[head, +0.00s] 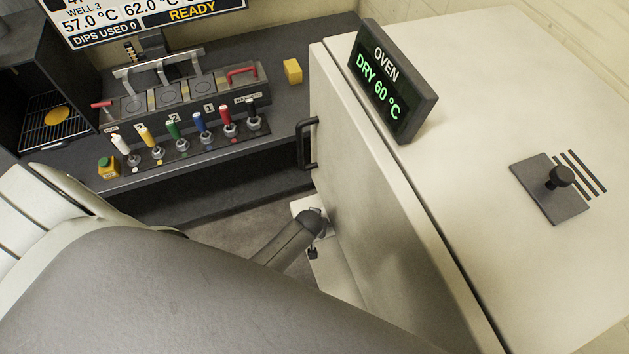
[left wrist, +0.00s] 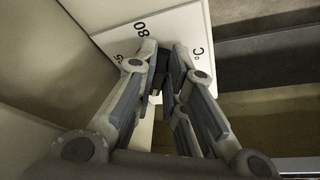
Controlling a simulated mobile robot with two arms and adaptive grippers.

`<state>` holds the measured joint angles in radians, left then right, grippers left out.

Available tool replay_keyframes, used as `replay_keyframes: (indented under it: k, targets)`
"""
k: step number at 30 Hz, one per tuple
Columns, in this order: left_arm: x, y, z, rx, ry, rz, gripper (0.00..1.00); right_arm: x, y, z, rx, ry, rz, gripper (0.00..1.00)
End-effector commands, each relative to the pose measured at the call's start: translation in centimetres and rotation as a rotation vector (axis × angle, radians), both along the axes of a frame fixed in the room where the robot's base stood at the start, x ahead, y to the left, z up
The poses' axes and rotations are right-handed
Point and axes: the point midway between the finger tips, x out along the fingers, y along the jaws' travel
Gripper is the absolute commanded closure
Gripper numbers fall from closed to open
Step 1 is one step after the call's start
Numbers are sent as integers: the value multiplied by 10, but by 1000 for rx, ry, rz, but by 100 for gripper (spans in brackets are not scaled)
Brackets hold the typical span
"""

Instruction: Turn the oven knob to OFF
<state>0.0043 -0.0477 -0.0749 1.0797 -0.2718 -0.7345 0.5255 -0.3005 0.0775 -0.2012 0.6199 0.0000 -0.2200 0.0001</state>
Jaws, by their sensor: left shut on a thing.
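The oven (head: 400,240) is a large cream box on the right in the head view; its display (head: 393,80) reads "OVEN DRY 60 °C". In the left wrist view, a white dial plate (left wrist: 182,24) carries the marks "80" and "°C" and a partly covered number. My left gripper (left wrist: 160,70) is shut on the dark oven knob (left wrist: 158,66) in front of this plate. The fingers hide most of the knob, and its pointer cannot be made out. In the head view the left gripper (head: 312,224) shows only partly beside the oven's front. My right gripper is not in view.
A black door handle (head: 304,144) stands out from the oven above the gripper. A grey plate with a black knob (head: 560,177) is on the oven top. A bench with several coloured levers (head: 190,138) and a yellow block (head: 292,71) is behind.

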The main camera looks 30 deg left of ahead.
Motion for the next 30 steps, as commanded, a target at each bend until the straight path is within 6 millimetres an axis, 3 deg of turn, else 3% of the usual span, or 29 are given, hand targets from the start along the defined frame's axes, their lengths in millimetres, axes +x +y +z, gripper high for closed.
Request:
replay_keyframes:
  k: [10, 11, 16, 30]
  targets:
    - [0, 0, 0, 0, -1, 2, 100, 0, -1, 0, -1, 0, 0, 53]
    - [0, 0, 0, 0, -1, 2, 87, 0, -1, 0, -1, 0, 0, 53]
    - [0, 0, 0, 0, -1, 2, 67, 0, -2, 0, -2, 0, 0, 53]
    - [-3, -1, 6, -1, 0, 2, 67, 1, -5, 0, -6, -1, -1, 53]
